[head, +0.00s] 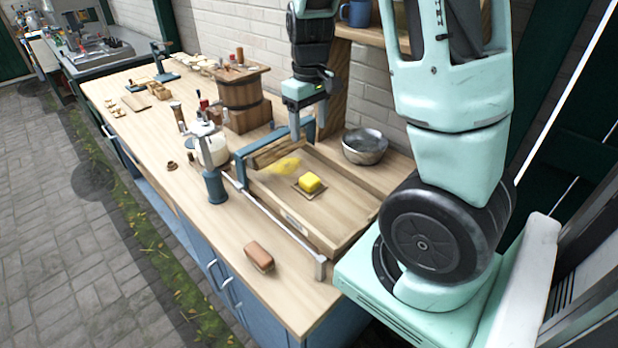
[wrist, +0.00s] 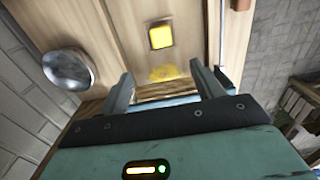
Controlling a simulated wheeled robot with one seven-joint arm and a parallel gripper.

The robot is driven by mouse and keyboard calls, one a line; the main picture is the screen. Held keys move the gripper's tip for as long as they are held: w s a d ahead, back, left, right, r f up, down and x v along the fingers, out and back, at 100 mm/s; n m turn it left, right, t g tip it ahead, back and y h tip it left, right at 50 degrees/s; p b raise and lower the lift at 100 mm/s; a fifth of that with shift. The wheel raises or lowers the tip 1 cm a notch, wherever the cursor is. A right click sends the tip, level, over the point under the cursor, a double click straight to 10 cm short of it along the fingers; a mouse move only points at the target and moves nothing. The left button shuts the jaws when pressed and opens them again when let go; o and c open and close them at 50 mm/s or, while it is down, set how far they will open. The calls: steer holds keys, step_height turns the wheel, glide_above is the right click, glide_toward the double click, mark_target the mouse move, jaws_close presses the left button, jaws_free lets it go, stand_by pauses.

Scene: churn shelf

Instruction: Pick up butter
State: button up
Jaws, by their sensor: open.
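The butter (head: 309,182) is a small yellow block on a small brown square in a shallow wooden tray (head: 352,230) on the counter. It also shows in the wrist view (wrist: 161,36), beyond my fingertips. My gripper (head: 303,122) is above the back part of the tray, higher than the butter and apart from it. In the wrist view my gripper (wrist: 165,84) has its two fingers spread with nothing between them. A yellow smear (head: 284,165) lies on the tray floor beside the butter.
A metal bowl (head: 364,147) stands behind the tray. A blue metal frame (head: 275,140) and a grey rail (head: 275,222) run along the tray. A wooden churn (head: 243,95) stands to the left. A brown block (head: 258,257) lies near the counter's front edge. A shelf with a blue mug (head: 356,13) is above.

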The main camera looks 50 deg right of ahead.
glide_above(310, 178)
steer(key=f, duration=0.8)
steer(key=shift+w+d+f, duration=0.15)
steer(key=shift+w+f, duration=0.15)
steer(key=shift+f, duration=0.1)
steer(key=shift+s+f+p, duration=0.15)
steer(key=shift+f+p, duration=0.2)
steer(key=shift+f, duration=1)
steer(key=shift+s+f+p, duration=0.1)
steer(key=shift+f+p, duration=0.25)
steer(key=shift+f, duration=1)
steer(key=c, duration=1.1)
